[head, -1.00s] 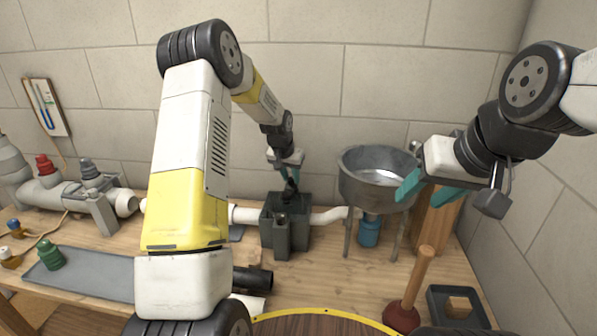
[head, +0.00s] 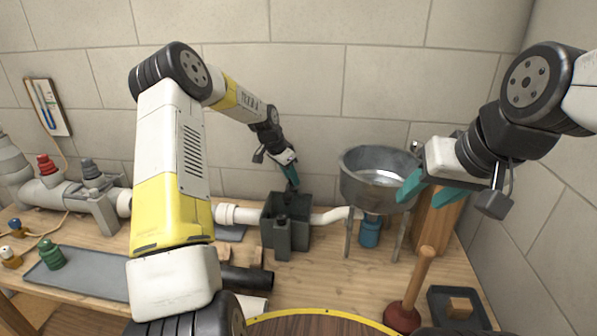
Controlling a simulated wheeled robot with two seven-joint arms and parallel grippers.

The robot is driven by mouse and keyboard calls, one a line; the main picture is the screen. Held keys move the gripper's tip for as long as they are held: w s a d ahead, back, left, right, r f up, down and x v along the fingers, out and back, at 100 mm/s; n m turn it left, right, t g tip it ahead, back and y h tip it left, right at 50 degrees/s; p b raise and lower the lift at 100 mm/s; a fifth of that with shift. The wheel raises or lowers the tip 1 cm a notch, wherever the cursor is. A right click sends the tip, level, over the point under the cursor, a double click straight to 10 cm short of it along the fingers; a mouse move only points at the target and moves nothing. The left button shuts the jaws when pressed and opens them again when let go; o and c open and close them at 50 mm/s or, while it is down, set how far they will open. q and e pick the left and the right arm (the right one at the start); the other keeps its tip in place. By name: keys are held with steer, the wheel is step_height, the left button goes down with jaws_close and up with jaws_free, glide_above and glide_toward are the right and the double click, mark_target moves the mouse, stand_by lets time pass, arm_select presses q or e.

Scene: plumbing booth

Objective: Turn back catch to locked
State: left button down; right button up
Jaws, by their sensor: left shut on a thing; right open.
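A dark grey box (head: 299,232) stands on the bench with white pipe at both sides. A dark catch (head: 282,221) is at its front. My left gripper (head: 292,184) is at the box's back rim, its teal fingers shut on a small dark piece there, which looks like the back catch (head: 293,189). The fingers hide most of it, so its exact angle cannot be told. My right gripper (head: 430,191) is open and empty, in front of the metal basin.
A metal basin (head: 365,190) on legs stands right of the box, with a blue part (head: 370,232) beneath. A plunger (head: 411,290) and a dark tray (head: 447,295) are at the front right. A black pipe (head: 247,277) lies in front of the box. Valves stand at the left.

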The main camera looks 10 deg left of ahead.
stand_by(0.3)
arm_select(q)
steer(key=c, duration=1.1)
jaws_free()
steer(key=shift+c, duration=0.2)
steer(key=v, duration=0.7)
steer(key=shift+r, duration=0.35)
steer(key=shift+s+r, duration=0.1)
steer(key=shift+s, duration=0.05)
